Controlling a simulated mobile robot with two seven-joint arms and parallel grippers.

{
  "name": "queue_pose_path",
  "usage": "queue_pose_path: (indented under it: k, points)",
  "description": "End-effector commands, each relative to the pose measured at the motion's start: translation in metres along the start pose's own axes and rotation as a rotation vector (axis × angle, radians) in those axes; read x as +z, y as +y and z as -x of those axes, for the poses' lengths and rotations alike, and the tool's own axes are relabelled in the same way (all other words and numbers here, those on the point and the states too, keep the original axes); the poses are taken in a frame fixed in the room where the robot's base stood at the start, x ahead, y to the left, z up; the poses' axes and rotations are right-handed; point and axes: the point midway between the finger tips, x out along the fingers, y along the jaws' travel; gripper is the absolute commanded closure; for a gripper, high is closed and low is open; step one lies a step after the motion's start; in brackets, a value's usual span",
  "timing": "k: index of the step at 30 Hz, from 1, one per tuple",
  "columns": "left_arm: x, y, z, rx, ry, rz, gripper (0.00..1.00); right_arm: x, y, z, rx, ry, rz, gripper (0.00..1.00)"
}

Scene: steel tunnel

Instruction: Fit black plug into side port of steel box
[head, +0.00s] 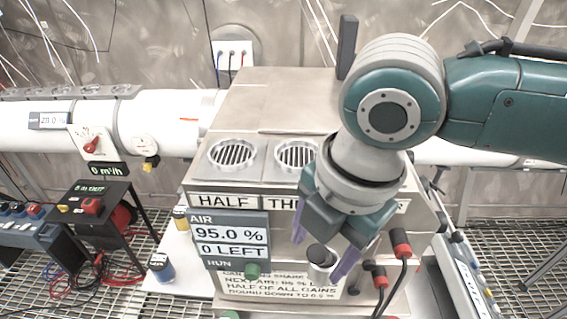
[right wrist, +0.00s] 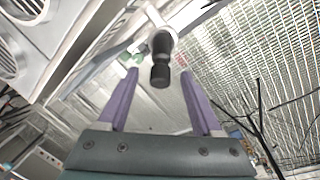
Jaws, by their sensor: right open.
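The steel box (head: 262,102) fills the middle of the head view, with round grilles and label plates on it. My right gripper (head: 322,254) is open at the box's front right, its purple fingers pointing down. A short cylinder with a dark end and a pale side (head: 321,257) shows between the fingers; it looks like the black plug. In the right wrist view, the black plug (right wrist: 161,62) lies between the open fingers (right wrist: 158,78), with clear gaps on both sides. The side port cannot be made out. My left gripper is out of view.
Black connectors with red collars (head: 400,243) and cables stand right of the gripper. A display panel (head: 230,240) reading 95.0 % is on the box front. A white pipe (head: 60,130) runs behind at left. A side table (head: 95,195) stands left, above grating.

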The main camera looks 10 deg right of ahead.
Motion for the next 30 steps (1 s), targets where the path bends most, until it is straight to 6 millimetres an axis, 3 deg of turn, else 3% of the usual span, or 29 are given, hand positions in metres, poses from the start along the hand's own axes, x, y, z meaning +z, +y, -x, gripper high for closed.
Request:
queue_pose_path:
  k: [5, 13, 30]
  points:
    - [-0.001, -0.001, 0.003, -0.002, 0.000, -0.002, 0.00, 0.000, -0.001, -0.017, -0.002, 0.000, -0.001, 0.33]
    - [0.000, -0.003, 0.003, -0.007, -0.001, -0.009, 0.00, 0.000, 0.000, -0.019, 0.000, 0.000, 0.000, 0.34]
    - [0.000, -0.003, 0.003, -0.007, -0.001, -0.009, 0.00, 0.000, 0.000, -0.019, 0.000, 0.000, -0.001, 0.98]
